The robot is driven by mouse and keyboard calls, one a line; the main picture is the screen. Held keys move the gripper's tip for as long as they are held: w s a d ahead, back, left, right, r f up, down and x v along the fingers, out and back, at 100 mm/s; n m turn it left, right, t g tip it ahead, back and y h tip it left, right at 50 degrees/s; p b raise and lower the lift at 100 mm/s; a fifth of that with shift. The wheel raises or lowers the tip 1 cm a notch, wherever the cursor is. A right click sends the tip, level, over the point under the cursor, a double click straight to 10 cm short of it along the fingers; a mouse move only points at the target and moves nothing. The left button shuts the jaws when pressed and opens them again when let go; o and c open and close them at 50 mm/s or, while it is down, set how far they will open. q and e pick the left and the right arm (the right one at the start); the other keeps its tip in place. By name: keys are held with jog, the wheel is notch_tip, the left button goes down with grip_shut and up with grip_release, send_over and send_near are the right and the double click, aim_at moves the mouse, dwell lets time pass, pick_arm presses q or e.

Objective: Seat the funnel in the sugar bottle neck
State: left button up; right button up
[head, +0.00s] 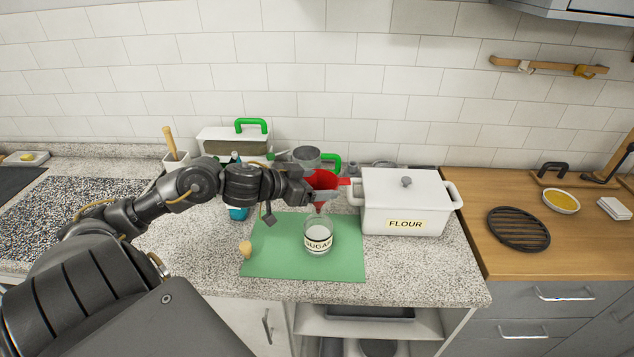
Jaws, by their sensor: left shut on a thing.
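The red funnel (321,181) is in my left gripper (309,185), which is shut on it. The funnel is roughly upright, with its spout pointing down over the sugar bottle (318,236). The sugar bottle is a clear glass vessel with a "SUGAR" label, standing on the green mat (280,262). The spout tip shows near the top of the bottle; I cannot tell whether it is inside the neck or just above it. My gripper covers the left part of the funnel. My right gripper is not in view.
A white "FLOUR" canister (404,203) stands close on the right. A blue bottle (237,213) and a white bin with a green handle (233,141) stand behind. The mat's front is clear.

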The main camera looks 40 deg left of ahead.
pick_arm(q)
jog(key=shift+f+b, duration=0.35)
jog(key=shift+f, duration=0.35)
jog(key=o, duration=1)
jog(key=shift+c, duration=0.2)
jog(key=shift+s+a+r, duration=0.15)
jog(key=shift+s+a, duration=0.05)
jog(key=shift+s, duration=0.3)
jog(key=v, duration=0.9)
jog(key=shift+s+r, duration=0.25)
